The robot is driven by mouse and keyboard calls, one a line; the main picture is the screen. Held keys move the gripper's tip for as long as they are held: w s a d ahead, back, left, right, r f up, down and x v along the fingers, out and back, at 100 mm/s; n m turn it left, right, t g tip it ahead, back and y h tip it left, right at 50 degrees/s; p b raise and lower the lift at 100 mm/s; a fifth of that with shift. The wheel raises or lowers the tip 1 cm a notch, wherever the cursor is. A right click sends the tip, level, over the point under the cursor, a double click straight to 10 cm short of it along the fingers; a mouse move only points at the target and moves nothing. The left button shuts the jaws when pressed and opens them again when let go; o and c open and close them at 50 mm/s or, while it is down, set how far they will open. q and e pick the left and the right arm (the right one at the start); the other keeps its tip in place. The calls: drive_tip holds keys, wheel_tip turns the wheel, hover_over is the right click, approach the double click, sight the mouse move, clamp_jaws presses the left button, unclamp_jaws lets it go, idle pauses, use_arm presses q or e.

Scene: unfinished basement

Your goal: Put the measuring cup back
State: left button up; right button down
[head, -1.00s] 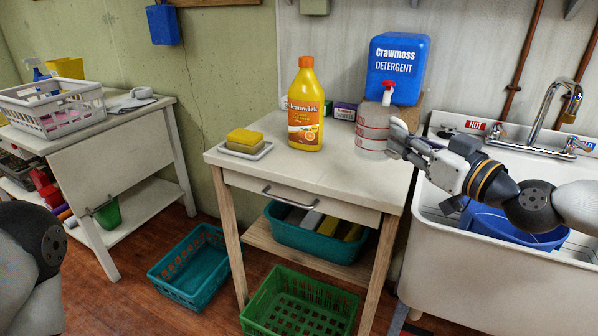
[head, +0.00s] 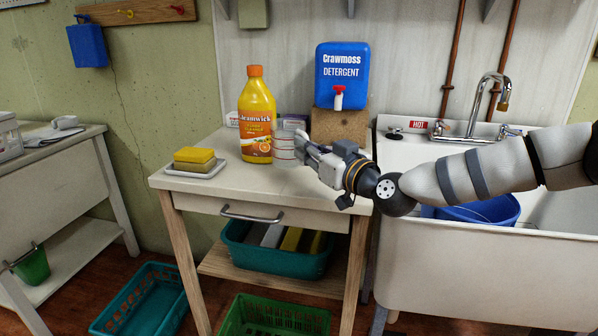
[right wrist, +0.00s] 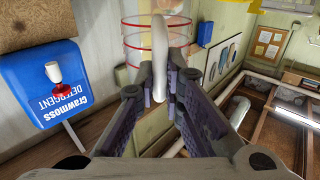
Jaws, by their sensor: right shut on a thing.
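The measuring cup (head: 284,147) is clear with red lines. It is at the right side of the orange cleaner bottle, over the small white table (head: 215,200). I cannot tell whether its base touches the tabletop. My right gripper (head: 312,150) comes from the right and is shut on the cup's handle. In the right wrist view the cup (right wrist: 134,45) is just beyond my fingers (right wrist: 160,85), with its pale handle between them. My left gripper is not in view.
The orange bottle (head: 257,118) stands close to the cup. The blue detergent container (head: 342,72) sits on a wooden block (head: 340,126) behind. Sponges (head: 194,157) lie on a dish at the left. The sink (head: 470,255) is at the right. The table's front is clear.

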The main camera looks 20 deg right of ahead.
sight(303, 165)
drive_tip(key=shift+w+a+f, duration=0.1)
drive_tip(key=shift+w+f, duration=0.15)
drive_tip(key=shift+w, duration=0.05)
drive_tip(key=f, duration=0.2)
drive_tip(key=f+b, duration=0.1)
drive_tip(key=shift+w+a+f, duration=0.15)
drive_tip(key=shift+w+f, duration=0.1)
drive_tip(key=shift+f, duration=0.1)
drive_tip(key=shift+r, duration=0.2)
drive_tip(key=c, duration=2.1)
unclamp_jaws()
drive_tip(key=shift+f, duration=0.2)
drive_tip(key=shift+c, duration=0.2)
drive_tip(key=o, duration=0.4)
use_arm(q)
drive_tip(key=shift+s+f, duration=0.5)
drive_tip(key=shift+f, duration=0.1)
use_arm(e)
drive_tip(key=shift+o, duration=0.2)
